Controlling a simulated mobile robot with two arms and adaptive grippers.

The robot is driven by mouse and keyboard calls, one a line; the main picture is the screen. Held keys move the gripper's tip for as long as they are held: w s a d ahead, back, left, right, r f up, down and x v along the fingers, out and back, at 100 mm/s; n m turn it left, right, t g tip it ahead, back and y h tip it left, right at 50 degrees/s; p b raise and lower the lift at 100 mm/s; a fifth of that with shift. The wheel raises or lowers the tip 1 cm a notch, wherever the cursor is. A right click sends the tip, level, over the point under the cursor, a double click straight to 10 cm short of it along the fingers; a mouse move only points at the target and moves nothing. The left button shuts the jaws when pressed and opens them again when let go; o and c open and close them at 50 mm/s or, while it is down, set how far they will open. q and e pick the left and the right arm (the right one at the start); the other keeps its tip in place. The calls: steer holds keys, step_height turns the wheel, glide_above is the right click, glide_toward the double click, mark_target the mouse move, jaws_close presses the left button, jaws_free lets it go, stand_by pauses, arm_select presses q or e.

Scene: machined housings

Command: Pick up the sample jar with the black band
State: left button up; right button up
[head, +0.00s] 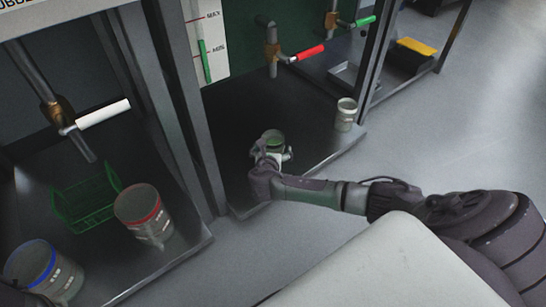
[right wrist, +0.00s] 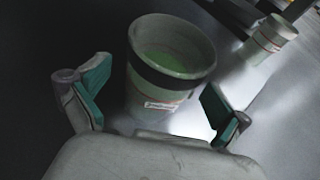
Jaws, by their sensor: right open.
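The sample jar with the black band (right wrist: 165,85) is a pale, cloudy jar with green contents, a dark band under its rim and a small label. It stands upright on the dark bench, and its top also shows in the head view (head: 273,137). My right gripper (head: 271,154) is at the near side of this jar and partly hides it. In the right wrist view the open fingers (right wrist: 155,90) stand on either side of the jar, with a visible gap to the left finger.
Another pale jar (head: 346,114) stands to the right, near the bench edge; it also shows in the right wrist view (right wrist: 268,38). A red-handled tap (head: 300,54) is behind. At left are a green wire rack (head: 85,203), a red-banded jar (head: 144,212) and a blue-banded jar (head: 42,272).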

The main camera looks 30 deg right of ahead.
steer(key=shift+b+x, duration=0.3)
steer(key=shift+x, duration=0.5)
steer(key=shift+w+d, duration=0.1)
steer(key=shift+d, duration=0.05)
steer(key=c, duration=1.5)
